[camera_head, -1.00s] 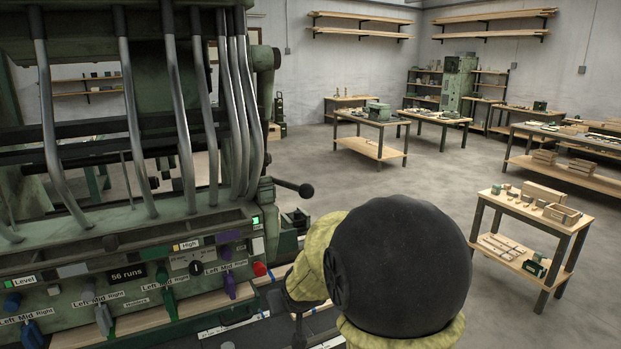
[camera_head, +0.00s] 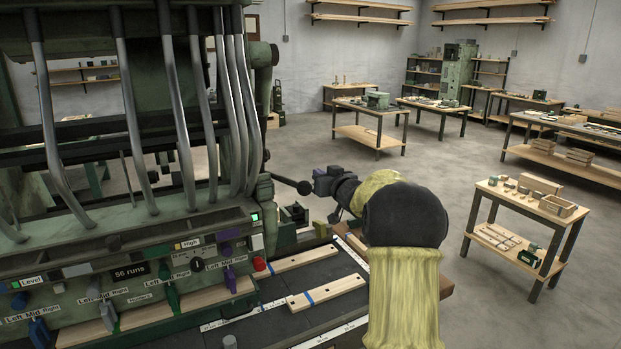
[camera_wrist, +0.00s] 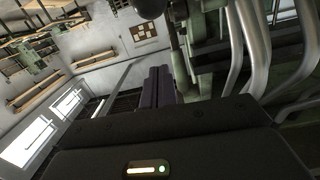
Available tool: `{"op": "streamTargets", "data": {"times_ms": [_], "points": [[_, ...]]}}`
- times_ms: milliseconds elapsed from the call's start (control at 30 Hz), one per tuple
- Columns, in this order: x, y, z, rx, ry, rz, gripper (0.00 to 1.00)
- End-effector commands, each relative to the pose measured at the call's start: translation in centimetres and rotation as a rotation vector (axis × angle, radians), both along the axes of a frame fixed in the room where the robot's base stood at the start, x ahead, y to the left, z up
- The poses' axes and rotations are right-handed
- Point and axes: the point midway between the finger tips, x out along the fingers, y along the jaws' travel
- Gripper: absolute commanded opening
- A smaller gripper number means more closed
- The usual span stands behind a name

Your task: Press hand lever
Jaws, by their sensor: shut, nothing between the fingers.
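The hand lever (camera_head: 288,182) is a dark rod with a black ball knob (camera_head: 304,188), sticking out to the right from the green machine's side. My gripper (camera_head: 318,178) is at the knob's right, very close to it in the head view; I cannot tell whether they touch. In the wrist view my gripper's dark fingers (camera_wrist: 160,86) are shut together with nothing between them. The black knob (camera_wrist: 149,8) shows at the top edge there, beyond the fingertips, with the lever's rod (camera_wrist: 179,62) running down behind them.
The green machine (camera_head: 130,235) with curved metal tubes fills the left. Its front panel has coloured switches and a red button (camera_head: 259,263). Wooden slats (camera_head: 326,292) lie on the dark bed below my arm. A small table (camera_head: 525,212) stands at right; open floor lies beyond.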

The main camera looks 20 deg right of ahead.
Motion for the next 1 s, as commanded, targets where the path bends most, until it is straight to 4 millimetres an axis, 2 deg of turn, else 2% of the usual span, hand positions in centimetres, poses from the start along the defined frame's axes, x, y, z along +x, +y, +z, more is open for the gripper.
{"op": "streamTargets", "data": {"times_ms": [167,633,933,1000], "points": [[1.4,0.2,0.1,0.000,0.001,0.003,0.00],[7.7,0.3,-0.3,0.001,0.002,0.002,0.00],[10.0,0.3,-0.5,0.000,0.002,0.002,0.00],[9.7,0.4,-1.3,0.001,0.004,0.002,0.00]]}}
